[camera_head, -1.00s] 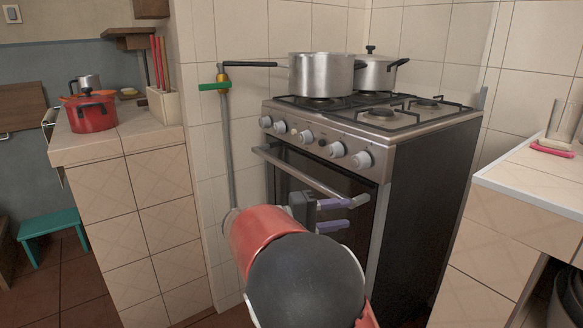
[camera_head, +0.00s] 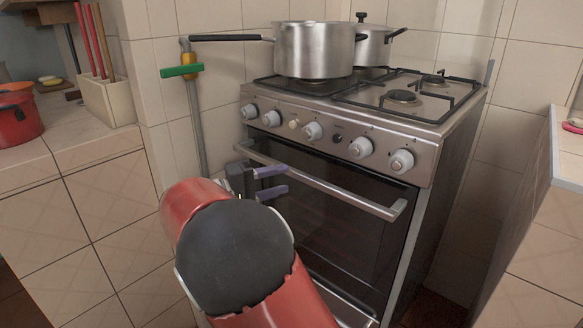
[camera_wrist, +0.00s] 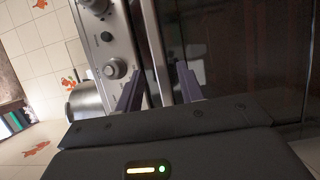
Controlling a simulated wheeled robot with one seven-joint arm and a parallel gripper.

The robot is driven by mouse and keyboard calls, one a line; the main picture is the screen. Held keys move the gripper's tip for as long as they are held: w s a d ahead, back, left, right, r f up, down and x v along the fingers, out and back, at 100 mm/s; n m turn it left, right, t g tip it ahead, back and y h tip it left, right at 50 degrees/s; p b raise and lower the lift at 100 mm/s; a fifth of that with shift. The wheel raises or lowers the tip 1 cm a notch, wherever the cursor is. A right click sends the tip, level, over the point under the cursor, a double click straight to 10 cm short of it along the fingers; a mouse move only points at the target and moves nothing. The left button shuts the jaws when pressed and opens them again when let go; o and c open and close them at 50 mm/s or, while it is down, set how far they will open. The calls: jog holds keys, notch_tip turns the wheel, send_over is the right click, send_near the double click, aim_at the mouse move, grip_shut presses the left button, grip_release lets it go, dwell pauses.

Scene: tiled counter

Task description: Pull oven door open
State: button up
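The oven (camera_head: 345,215) has a dark glass door that appears shut, with a long silver handle (camera_head: 340,188) across its top. My gripper (camera_head: 272,181) is open, its two purple fingers apart in front of the left part of the handle. In the wrist view, the fingers (camera_wrist: 158,90) point toward the door, and the silver handle bar (camera_wrist: 153,45) shows in the gap between them. I cannot tell whether either finger touches it. My red arm hides the door's lower left.
Control knobs (camera_head: 312,131) line the panel above the handle. A pan (camera_head: 313,50) and a pot (camera_head: 372,46) stand on the stove. A grey pipe with a green valve (camera_head: 182,71) runs left of the oven. Tiled counters stand at left (camera_head: 110,195) and right (camera_head: 545,240).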

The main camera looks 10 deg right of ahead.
aim_at(295, 176)
jog(key=x, duration=0.7)
jog(key=shift+d, duration=0.3)
grip_shut()
